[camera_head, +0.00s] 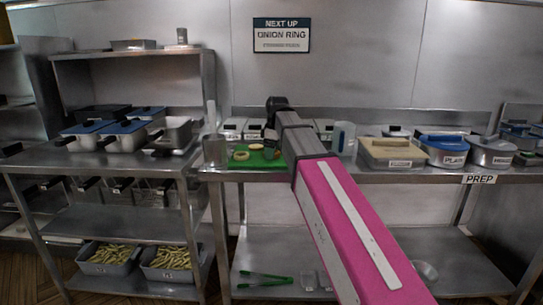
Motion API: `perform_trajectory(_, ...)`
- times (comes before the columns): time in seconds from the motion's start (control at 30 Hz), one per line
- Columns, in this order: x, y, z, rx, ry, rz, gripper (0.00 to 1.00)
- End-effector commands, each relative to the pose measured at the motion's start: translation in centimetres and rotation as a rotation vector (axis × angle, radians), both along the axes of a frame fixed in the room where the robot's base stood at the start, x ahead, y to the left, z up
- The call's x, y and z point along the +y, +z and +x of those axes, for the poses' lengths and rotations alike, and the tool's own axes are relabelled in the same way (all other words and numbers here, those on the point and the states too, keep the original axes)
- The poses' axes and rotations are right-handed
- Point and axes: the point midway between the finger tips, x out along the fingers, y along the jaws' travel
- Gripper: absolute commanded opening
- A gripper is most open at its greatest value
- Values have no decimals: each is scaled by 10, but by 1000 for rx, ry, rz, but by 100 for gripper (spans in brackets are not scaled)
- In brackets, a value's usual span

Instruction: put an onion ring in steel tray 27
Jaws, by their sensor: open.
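A green board (262,160) lies on the steel prep table, left of my arm. Small ring-like pieces lie on it: a pale one (256,147) and a greener one (241,156). I cannot tell surely which is an onion ring. My gripper (271,134) is over the back of the board, open, small and partly hidden by my wrist; nothing shows held in it. Small steel containers with white labels (233,127) stand behind the board, some hidden by my arm. Their labels are too small to read, so I cannot tell which is tray 27.
A wall sign (282,35) names onion ring. A clear jug (344,138) and lidded pans (391,152) stand right of my arm. A clear container with a utensil (215,149) stands left of the board. Blue-lidded pans (125,134) fill the left table. Green tongs (265,278) lie below.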

Motion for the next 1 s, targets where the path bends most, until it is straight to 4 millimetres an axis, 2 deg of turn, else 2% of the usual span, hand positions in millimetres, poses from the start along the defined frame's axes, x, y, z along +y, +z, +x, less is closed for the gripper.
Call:
perform_trajectory(0.07,0,0,0,0,0,0,78)
perform_trajectory(0.17,0,0,0,0,0,0,51)
perform_trajectory(0.67,0,7,1,-1,0,0,50)
perform_trajectory(0.77,0,16,1,-1,0,0,50)
perform_trajectory(0.93,0,44,2,-2,1,0,50)
perform_trajectory(1.0,15,52,-10,-2,3,1,50)
